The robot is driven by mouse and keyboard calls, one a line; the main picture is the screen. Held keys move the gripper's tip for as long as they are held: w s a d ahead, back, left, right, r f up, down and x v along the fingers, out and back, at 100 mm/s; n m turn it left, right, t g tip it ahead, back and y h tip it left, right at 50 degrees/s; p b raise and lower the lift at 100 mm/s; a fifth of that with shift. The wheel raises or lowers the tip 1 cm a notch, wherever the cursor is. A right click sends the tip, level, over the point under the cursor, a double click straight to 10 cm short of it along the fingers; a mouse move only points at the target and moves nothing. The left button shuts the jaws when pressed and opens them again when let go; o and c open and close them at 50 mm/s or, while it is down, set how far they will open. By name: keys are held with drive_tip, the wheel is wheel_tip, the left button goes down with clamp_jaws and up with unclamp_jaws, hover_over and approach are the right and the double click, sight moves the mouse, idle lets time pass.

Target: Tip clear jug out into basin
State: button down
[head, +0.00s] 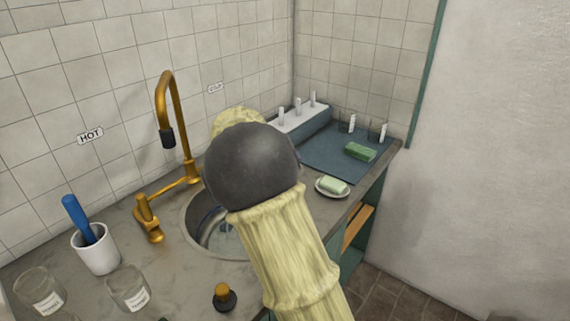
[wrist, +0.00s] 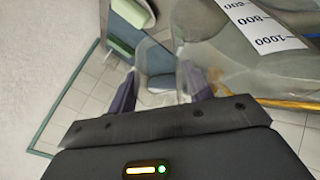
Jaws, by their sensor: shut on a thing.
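The clear jug (wrist: 225,50) fills the upper right of the wrist view, with a white scale label reading 600, 800 and 1000. My gripper (wrist: 163,85) is shut on the jug's clear handle, between its two dark fingers. The label and the room behind both look turned over in that view, so I cannot tell the jug's exact tilt. Whether it holds liquid is unclear. The round steel basin (head: 196,212) is sunk in the counter in the head view, partly hidden by my arm. My arm also hides my gripper and the jug there.
A brass tap (head: 178,110) rises behind the basin. Green soap on a dish (head: 333,186) and a green sponge (head: 360,151) on a blue mat lie to the right. A white cup (head: 96,252) with a blue-handled tool and glass jars (head: 128,289) stand at left.

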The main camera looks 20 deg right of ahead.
drive_tip(key=shift+a+r+n+t+h+b, duration=0.15)
drive_tip(key=shift+r+h+b, duration=0.35)
drive_tip(key=shift+b, duration=0.3)
drive_tip(key=shift+a+r+n+t+h+b, duration=0.15)
drive_tip(key=shift+r+h+b, duration=0.3)
drive_tip(key=shift+b, duration=0.35)
drive_tip(key=shift+r+h+b, duration=0.3)
drive_tip(key=shift+r+h, duration=0.15)
drive_tip(key=shift+r, duration=0.1)
drive_tip(key=shift+a+f+h+b, duration=0.2)
drive_tip(key=shift+a+h+b, duration=0.1)
drive_tip(key=shift+b, duration=0.55)
drive_tip(key=shift+a+r+n+t+h+b, duration=0.1)
drive_tip(key=shift+a+n+t+h+b, duration=0.2)
drive_tip(key=shift+b, duration=0.45)
drive_tip(key=shift+s+a+r+h+b, duration=0.15)
drive_tip(key=shift+a+r+h+b, duration=0.1)
drive_tip(key=shift+h+b, duration=0.7)
drive_tip(key=shift+r+t+b, duration=0.3)
drive_tip(key=shift+r+b, duration=0.05)
drive_tip(key=shift+a+f+n, duration=0.1)
drive_tip(key=shift+f+n, duration=0.05)
drive_tip(key=shift+n, duration=0.15)
